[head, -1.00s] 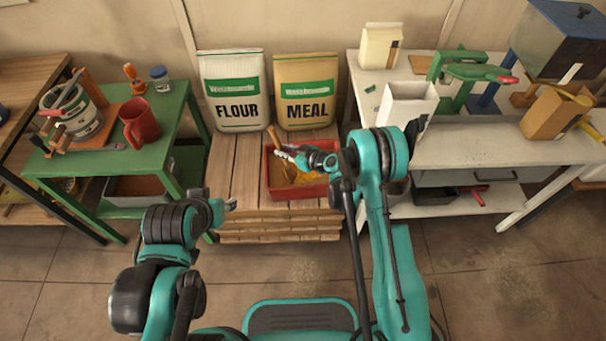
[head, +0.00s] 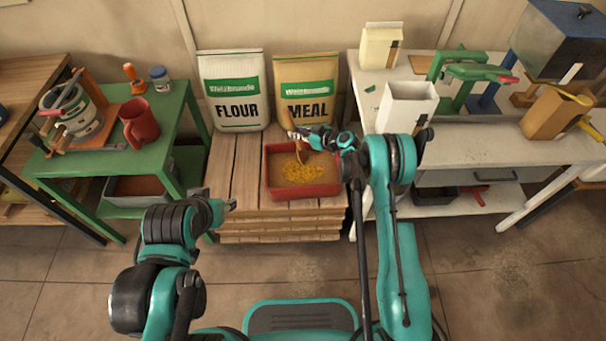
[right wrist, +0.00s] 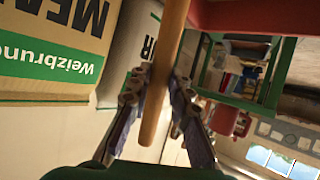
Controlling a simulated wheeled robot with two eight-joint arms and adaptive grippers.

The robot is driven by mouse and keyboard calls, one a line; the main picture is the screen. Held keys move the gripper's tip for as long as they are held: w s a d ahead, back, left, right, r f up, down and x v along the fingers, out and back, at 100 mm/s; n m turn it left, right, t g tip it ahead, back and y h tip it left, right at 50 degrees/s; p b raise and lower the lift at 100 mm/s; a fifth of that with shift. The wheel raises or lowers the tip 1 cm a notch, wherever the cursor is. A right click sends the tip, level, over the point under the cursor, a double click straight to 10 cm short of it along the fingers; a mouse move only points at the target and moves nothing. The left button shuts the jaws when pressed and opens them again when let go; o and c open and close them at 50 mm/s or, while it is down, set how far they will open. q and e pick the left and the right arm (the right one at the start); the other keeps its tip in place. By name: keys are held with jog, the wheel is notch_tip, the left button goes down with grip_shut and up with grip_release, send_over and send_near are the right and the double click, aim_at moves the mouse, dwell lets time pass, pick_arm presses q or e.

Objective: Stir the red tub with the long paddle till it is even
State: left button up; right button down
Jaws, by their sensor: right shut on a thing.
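The red tub (head: 305,191) sits on the wooden pallet, holding brown material with a grainy yellow patch (head: 303,172) in its middle; the two colours are visibly uneven. My right gripper (head: 310,136) is over the tub's back edge, shut on the long wooden paddle (head: 301,152). The paddle tilts, its lower end at the back of the tub; I cannot tell how deep it reaches. In the right wrist view its handle (right wrist: 172,45) runs between the fingers (right wrist: 154,88), with the tub's red wall (right wrist: 235,14) above. My left gripper (head: 225,205) is away from the tub, its jaw opening unclear.
Flour (head: 234,92) and meal (head: 307,88) sacks stand close behind the tub on the pallet (head: 236,160). A green table (head: 165,150) with a red mug (head: 140,123) is left. A white bench (head: 470,142) with a white container (head: 405,105) is right.

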jog(key=shift+w+d, duration=0.35)
jog(key=shift+w, duration=0.25)
jog(key=s+a, duration=0.6)
jog(key=s, duration=0.4)
jog(key=shift+s, duration=0.4)
jog(key=shift+w+d, duration=0.1)
jog(key=shift+w, duration=0.05)
jog(key=w+d, duration=0.2)
jog(key=w, duration=0.1)
jog(key=w+d, duration=0.2)
jog(key=w, duration=0.2)
jog(key=w+d, duration=0.1)
jog(key=w, duration=0.2)
jog(key=shift+w+d, duration=0.2)
jog(key=shift+d, duration=0.2)
